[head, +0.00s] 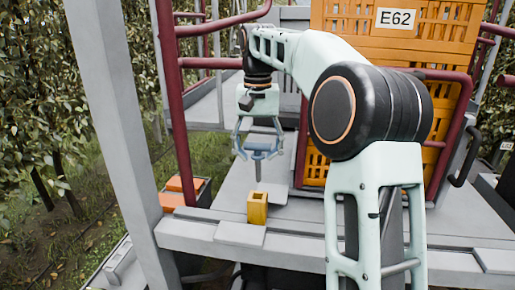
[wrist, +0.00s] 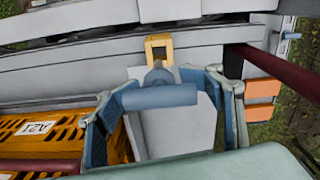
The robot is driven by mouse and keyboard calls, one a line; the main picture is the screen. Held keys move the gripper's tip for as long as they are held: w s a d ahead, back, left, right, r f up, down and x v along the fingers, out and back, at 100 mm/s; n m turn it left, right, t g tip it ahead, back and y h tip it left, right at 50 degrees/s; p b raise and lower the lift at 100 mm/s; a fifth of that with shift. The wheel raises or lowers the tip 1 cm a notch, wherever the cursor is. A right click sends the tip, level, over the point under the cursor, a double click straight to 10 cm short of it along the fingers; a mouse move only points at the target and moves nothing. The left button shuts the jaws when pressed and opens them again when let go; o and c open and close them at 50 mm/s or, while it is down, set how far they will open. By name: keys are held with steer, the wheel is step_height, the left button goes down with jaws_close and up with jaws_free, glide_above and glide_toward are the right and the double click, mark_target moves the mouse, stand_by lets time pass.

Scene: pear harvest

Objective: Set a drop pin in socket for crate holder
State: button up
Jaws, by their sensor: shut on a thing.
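The drop pin (head: 258,170) is grey-blue with a T-shaped handle, and its shaft points down. My gripper (head: 260,152) is shut on the handle and holds the pin upright in the air. The yellow socket (head: 257,209) is a small square block with an open top on the grey platform edge. It is below the pin and nearer the head camera. In the wrist view the pin's handle (wrist: 160,96) lies between the fingers, and the socket (wrist: 150,43) shows just beyond it. The pin's tip overlaps the socket's near side there; the gap between them is hard to judge.
An orange crate labelled E62 (head: 440,45) stands behind my arm, beside dark red rails (head: 182,120). A grey post (head: 118,110) rises at the left. Orange blocks (head: 184,184) lie near the platform's left end. An orange crate labelled A21 (wrist: 70,132) is close beside my gripper.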

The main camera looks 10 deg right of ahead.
mark_target(257, 179)
steer(key=shift+f, duration=2.1)
step_height(257, 179, down, 3)
steer(key=b, duration=0.3)
steer(key=shift+f, duration=0.1)
steer(key=shift+f+b, duration=0.75)
steer(key=shift+f, duration=0.75)
steer(key=o, duration=1.5)
steer(key=shift+o, duration=0.5)
steer(key=o, duration=0.4)
